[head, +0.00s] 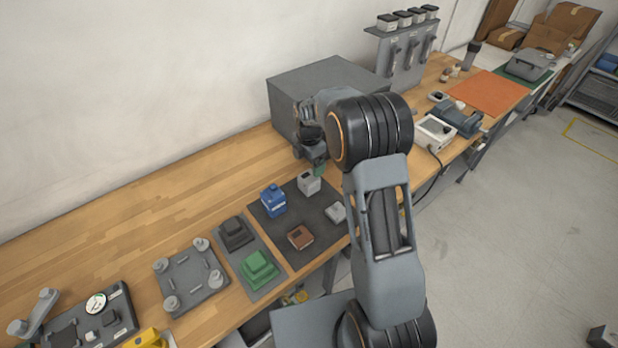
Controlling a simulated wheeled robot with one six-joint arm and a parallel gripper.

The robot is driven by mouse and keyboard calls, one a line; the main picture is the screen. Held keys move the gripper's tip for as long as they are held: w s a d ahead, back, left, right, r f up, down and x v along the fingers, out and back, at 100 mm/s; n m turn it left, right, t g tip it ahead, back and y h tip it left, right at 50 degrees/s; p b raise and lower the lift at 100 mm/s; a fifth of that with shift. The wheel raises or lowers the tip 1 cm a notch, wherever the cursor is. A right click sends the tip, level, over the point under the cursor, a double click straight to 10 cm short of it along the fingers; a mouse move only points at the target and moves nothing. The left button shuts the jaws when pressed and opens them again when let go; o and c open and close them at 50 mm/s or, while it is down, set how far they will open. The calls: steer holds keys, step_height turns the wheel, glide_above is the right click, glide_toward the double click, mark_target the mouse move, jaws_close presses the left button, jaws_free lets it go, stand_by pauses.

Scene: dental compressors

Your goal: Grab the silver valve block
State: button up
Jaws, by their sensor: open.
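A silver block (308,183) stands upright on a dark mat (272,228) on the wooden bench. A second, lower silver-grey block (337,212) lies at the mat's right edge; I cannot tell for certain which of the two is the valve block. My gripper (318,168) is open, just above and slightly behind the upright silver block. My arm and wrist hide part of the fingers. I cannot tell whether they touch the block. Nothing shows held between them.
On the same mat are a blue block (273,201) and a brown block (300,237). A grey mat to the left holds a black block (235,233) and a green block (259,268). A large grey box (325,88) stands behind my gripper. Bare wood lies along the wall.

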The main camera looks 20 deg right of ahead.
mark_target(309, 176)
steer(key=shift+f+p, duration=1.05)
steer(key=shift+f, duration=2.45)
steer(key=c, duration=1.1)
steer(key=shift+r, duration=0.1)
